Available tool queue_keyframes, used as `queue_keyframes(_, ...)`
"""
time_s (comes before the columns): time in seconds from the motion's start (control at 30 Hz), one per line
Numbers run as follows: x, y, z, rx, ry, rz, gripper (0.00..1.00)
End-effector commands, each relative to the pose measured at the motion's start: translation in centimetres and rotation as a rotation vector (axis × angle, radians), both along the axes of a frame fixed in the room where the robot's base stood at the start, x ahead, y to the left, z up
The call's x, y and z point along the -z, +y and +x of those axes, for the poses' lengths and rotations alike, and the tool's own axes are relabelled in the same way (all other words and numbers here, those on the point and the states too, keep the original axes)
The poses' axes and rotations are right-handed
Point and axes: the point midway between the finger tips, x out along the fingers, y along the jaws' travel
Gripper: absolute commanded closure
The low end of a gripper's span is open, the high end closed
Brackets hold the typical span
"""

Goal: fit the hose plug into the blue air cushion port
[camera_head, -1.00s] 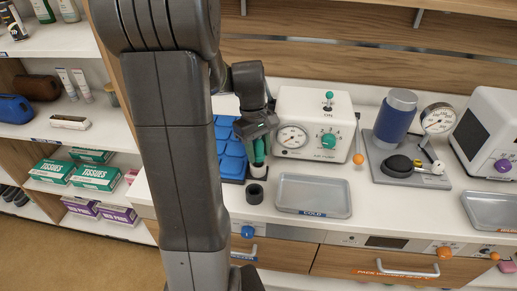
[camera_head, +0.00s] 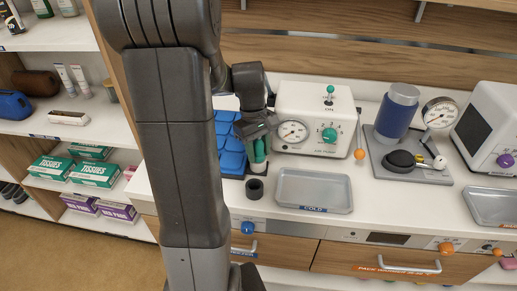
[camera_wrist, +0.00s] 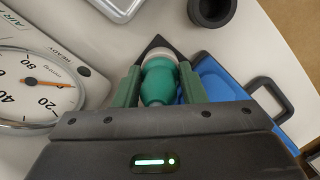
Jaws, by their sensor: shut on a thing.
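My gripper (camera_head: 257,152) is shut on a teal hose plug (camera_wrist: 160,84), which sits between its green fingers in the wrist view. A pale round part shows at the plug's far end. In the head view the gripper hangs at the right side of the blue air cushion (camera_head: 230,140), in front of the white pump. The cushion also shows in the wrist view, right of the fingers (camera_wrist: 222,82). Its port cannot be made out, and the gripper and arm hide part of the cushion. Whether the plug touches anything below cannot be told.
A black open cup (camera_head: 254,189) stands just in front of the gripper. The white pump (camera_head: 340,105) with its dial is close behind. A grey tray (camera_head: 313,190) lies to the right. A blue cylinder device (camera_head: 396,113) stands farther right. Shelves with boxes are at left.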

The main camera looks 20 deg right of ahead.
Motion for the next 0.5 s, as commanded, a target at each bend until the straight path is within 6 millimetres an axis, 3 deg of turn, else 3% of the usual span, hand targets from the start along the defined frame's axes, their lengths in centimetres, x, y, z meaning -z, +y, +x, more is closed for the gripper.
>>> queue_keyframes(0.17,0.44,0.0,0.0,0.0,0.0,0.0,0.92)
queue_keyframes(0.2,0.36,-0.01,0.0,0.0,0.0,0.0,0.57)
queue_keyframes(0.3,0.34,-0.01,0.01,0.0,0.0,0.0,0.38)
queue_keyframes(0.5,0.33,-0.01,0.01,0.0,0.0,0.0,0.38)
